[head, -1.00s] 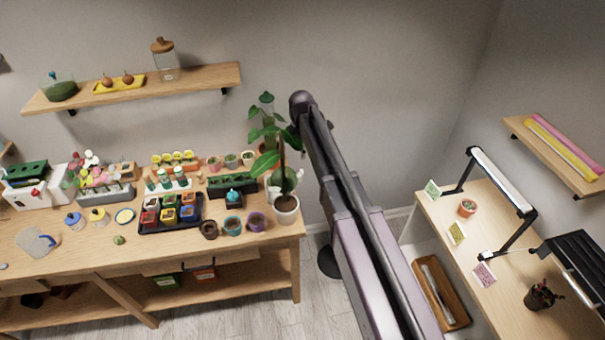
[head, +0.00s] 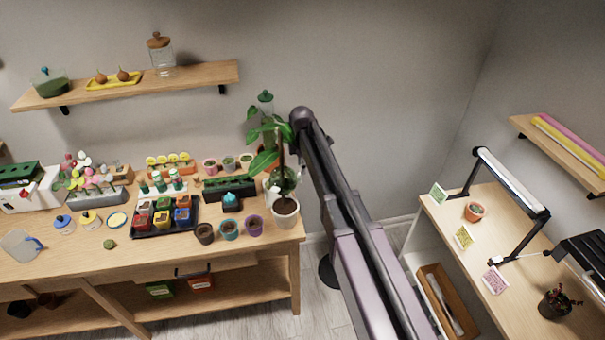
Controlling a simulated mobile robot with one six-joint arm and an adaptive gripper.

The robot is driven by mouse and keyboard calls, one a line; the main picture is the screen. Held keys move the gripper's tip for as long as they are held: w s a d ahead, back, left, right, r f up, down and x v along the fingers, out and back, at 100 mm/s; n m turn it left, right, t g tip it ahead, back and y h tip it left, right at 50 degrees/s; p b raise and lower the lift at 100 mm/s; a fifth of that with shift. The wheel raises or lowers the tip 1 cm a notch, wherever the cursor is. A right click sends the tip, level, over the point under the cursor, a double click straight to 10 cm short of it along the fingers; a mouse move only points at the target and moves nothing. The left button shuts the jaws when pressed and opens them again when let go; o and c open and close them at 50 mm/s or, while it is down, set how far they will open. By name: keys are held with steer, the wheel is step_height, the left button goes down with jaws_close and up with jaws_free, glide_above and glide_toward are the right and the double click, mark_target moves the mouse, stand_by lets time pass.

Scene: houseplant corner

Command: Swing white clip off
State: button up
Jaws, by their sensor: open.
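The tall potted plant (head: 284,174) stands in a whitish pot (head: 286,213) at the right end of the wooden bench, with broad green leaves and an upright stem. A small white shape (head: 274,191) shows low beside the stem; I cannot tell whether it is the white clip or something behind. My arm reaches up from the bottom of the head view and ends just right of the plant's upper leaves. My gripper is not visible; the arm's own links hide whatever is beyond them.
The bench (head: 60,262) holds a dark tray (head: 138,233) of coloured pots, and small pots left of the plant, including a purple one (head: 253,225). A shelf (head: 190,80) hangs above. A second table (head: 505,230) with a lamp (head: 511,182) stands right. Floor between is partly clear.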

steer(key=shift+f+b, duration=0.5)
steer(key=shift+f, duration=0.25)
jaws_close()
